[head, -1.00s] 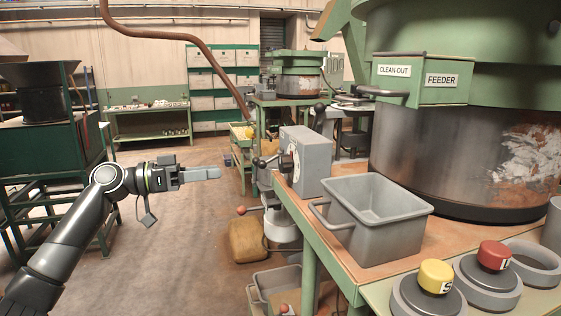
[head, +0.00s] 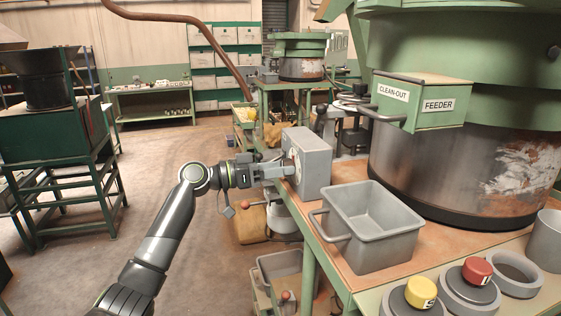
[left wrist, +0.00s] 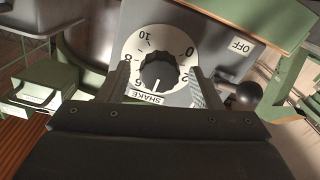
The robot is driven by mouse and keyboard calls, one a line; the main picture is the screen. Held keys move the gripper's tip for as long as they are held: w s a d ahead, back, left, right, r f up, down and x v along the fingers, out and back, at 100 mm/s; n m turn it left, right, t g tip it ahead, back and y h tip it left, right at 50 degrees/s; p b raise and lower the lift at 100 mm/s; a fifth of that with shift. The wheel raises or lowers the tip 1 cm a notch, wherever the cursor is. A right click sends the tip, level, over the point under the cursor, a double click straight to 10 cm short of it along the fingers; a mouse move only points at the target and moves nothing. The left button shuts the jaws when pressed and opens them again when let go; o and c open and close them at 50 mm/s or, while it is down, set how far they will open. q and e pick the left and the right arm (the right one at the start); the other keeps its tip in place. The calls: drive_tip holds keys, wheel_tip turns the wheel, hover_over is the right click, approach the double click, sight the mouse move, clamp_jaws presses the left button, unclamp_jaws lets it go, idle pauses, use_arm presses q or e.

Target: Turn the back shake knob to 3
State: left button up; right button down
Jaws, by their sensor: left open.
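My left gripper (head: 290,169) is at the left face of a grey control box (head: 314,162) on the bench's far end. In the left wrist view, the dark ribbed shake knob (left wrist: 160,71) sits on a round white dial (left wrist: 133,48) marked with numbers, seen upside down. The open fingers (left wrist: 158,74) stand on either side of the knob, with a gap at each side. I cannot tell whether they reach past its front. The SHAKE label (left wrist: 147,97) shows beside it, partly hidden by my gripper. I cannot read the pointer surely. My right gripper is not in view.
A black ball-ended lever (left wrist: 245,94) stands close to the right finger, near an OFF label (left wrist: 241,45). A grey bin (head: 370,225) is on the bench, in front of the large feeder drum (head: 430,165). Open floor lies left of the bench.

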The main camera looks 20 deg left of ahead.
use_arm(q)
drive_tip(key=shift+w+d, duration=0.15)
drive_tip(key=shift+d, duration=0.15)
drive_tip(key=shift+c, duration=0.5)
drive_tip(key=c, duration=0.9)
drive_tip(key=shift+n, duration=5.2)
drive_tip(key=shift+p, duration=0.3)
